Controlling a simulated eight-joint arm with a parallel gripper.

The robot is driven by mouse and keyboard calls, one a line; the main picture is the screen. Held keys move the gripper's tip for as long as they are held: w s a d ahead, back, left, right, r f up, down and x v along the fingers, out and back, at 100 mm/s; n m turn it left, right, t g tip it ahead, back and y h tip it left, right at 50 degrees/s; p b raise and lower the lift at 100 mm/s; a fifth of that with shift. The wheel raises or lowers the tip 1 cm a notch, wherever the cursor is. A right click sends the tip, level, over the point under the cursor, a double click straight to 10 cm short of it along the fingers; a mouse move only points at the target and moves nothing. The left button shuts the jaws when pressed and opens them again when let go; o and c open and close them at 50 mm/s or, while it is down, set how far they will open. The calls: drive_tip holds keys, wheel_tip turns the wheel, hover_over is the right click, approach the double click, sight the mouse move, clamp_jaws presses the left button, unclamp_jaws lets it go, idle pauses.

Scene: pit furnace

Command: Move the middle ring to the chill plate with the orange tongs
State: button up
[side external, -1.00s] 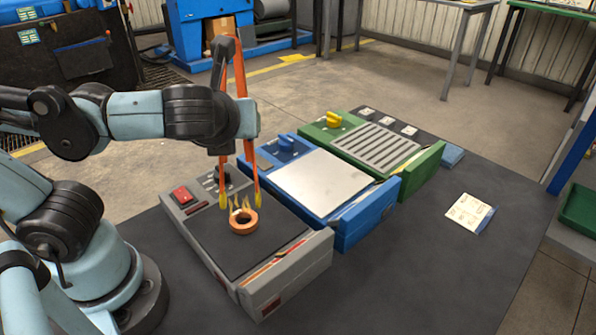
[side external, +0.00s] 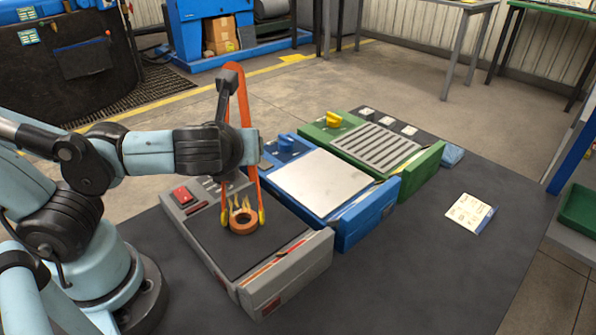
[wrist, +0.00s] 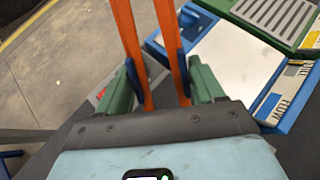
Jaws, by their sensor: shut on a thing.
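The orange tongs (side external: 249,165) hang upright from my gripper (wrist: 157,78), which is shut on them; their two legs also show in the wrist view (wrist: 171,45). The yellow tips are down at the left and right sides of a copper-brown ring (side external: 243,224). I cannot tell whether the tips touch it. The ring lies on the dark top of a grey unit (side external: 279,236), with small flames at its back. It is the only ring I can make out. A smooth silver plate (side external: 322,185), likely the chill plate, lies bare on the blue unit. The wrist view does not show the ring.
The blue unit (side external: 358,219) stands right beside the grey one. Beyond it is a green unit (side external: 423,170) with a slotted grate (side external: 376,146). A printed card (side external: 469,213) lies on the dark table at right. The table's front right is clear.

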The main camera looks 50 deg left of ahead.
drive_tip(key=c, duration=1)
drive_tip(key=shift+o, duration=0.2)
wheel_tip(320, 180, up, 12)
drive_tip(key=w, duration=2)
drive_tip(key=shift+f, duration=0.45)
